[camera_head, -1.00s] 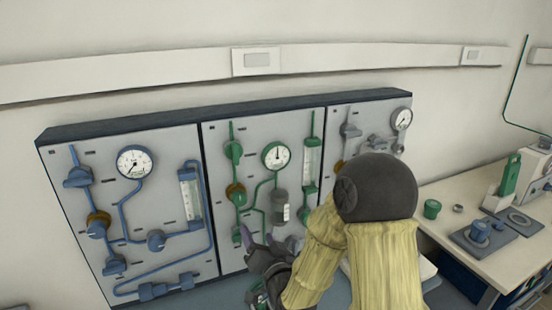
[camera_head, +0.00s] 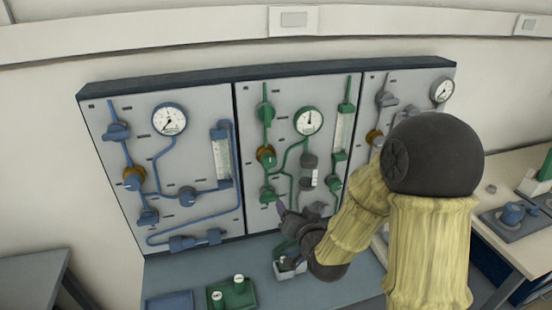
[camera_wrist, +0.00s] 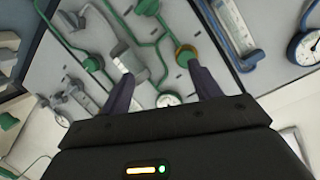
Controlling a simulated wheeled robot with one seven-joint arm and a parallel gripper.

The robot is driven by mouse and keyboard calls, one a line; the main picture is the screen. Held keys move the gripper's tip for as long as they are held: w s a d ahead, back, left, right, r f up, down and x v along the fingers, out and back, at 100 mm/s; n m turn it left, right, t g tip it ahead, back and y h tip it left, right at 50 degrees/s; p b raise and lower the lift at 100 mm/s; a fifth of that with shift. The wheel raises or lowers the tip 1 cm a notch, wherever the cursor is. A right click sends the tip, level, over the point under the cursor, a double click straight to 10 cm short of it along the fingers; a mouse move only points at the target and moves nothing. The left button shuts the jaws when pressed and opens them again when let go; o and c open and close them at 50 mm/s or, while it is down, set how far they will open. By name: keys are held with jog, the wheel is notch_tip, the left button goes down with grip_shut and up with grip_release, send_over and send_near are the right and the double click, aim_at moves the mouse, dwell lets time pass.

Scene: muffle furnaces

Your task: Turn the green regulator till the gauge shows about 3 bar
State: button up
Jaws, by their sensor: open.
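The green panel's gauge (camera_head: 308,120) is a white dial with a dark needle pointing roughly upward; its numbers are too small to read. The green regulator (camera_head: 266,155) with its brass collar sits left of and below the gauge. In the wrist view the regulator (camera_wrist: 187,53) shows between the fingers, near the right fingertip, and part of the gauge (camera_wrist: 168,99) shows near the gripper body. My gripper (camera_head: 298,210) is open and empty in front of the panel's lower part, below and right of the regulator. I see no contact with it.
A blue panel (camera_head: 190,130) with its own gauge stands left and a grey one right.

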jog(key=s+d+f+n+g+h, duration=0.1)
jog(key=s+d+f+g+h, duration=0.1)
jog(key=s+d+g, duration=0.4)
jog(key=s+d+f+n+g+h, duration=0.1)
jog(key=s+d+g, duration=0.4)
jog(key=s, duration=0.7)
jog(key=shift+s+d+f+g+h, duration=0.25)
jog(key=shift+d+f+g+h, duration=0.15)
jog(key=shift+d+h, duration=0.25)
jog(key=shift+a, duration=0.1)
jog(key=shift+c, duration=0.4)
